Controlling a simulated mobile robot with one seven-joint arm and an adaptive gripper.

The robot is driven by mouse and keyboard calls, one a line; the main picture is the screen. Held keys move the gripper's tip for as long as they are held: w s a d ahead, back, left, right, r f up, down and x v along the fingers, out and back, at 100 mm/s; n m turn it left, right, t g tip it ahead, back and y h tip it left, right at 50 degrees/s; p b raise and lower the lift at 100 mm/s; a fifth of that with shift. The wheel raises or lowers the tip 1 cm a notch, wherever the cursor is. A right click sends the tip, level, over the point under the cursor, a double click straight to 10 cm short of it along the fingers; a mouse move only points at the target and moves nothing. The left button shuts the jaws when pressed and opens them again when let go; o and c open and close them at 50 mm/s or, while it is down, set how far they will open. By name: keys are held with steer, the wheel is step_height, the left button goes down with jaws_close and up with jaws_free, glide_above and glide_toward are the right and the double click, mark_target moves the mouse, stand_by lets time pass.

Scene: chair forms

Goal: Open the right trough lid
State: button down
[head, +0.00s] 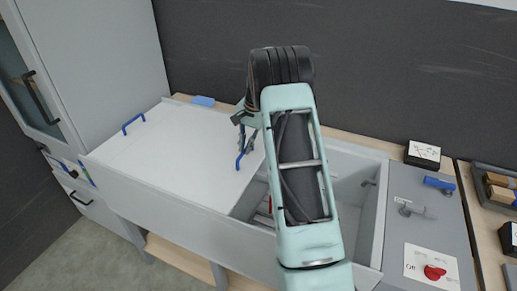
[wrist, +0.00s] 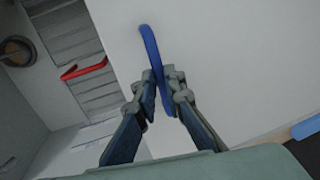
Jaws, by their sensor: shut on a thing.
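A flat white lid surface (head: 180,150) covers the left part of the white trough (head: 378,225). A blue handle (head: 240,161) stands near its right edge, and it also shows in the wrist view (wrist: 149,42). My gripper (head: 247,122) is shut on this handle, with one finger on each side in the wrist view (wrist: 159,88). A second blue handle (head: 133,124) is near the lid surface's left end. I cannot tell whether this surface is one panel or two stacked. The trough's right part is uncovered, partly hidden behind my arm.
A red handle (wrist: 83,68) shows inside the trough. A grey panel (head: 432,226) with a red knob (head: 434,272) lies to the right, beside a black box (head: 423,155) and a tray of blocks (head: 497,187). A tall cabinet (head: 95,60) stands left; a dark wall is behind.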

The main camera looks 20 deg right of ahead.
steer(key=shift+w+a+r, duration=0.1)
steer(key=shift+w+a, duration=0.95)
steer(key=shift+w, duration=0.2)
steer(key=c, duration=2)
jaws_free()
steer(key=shift+s, duration=0.1)
steer(key=r, duration=0.4)
steer(key=s+d+r, duration=0.1)
steer(key=r, duration=0.6)
steer(key=shift+s+d+r, duration=0.35)
steer(key=shift+s, duration=0.05)
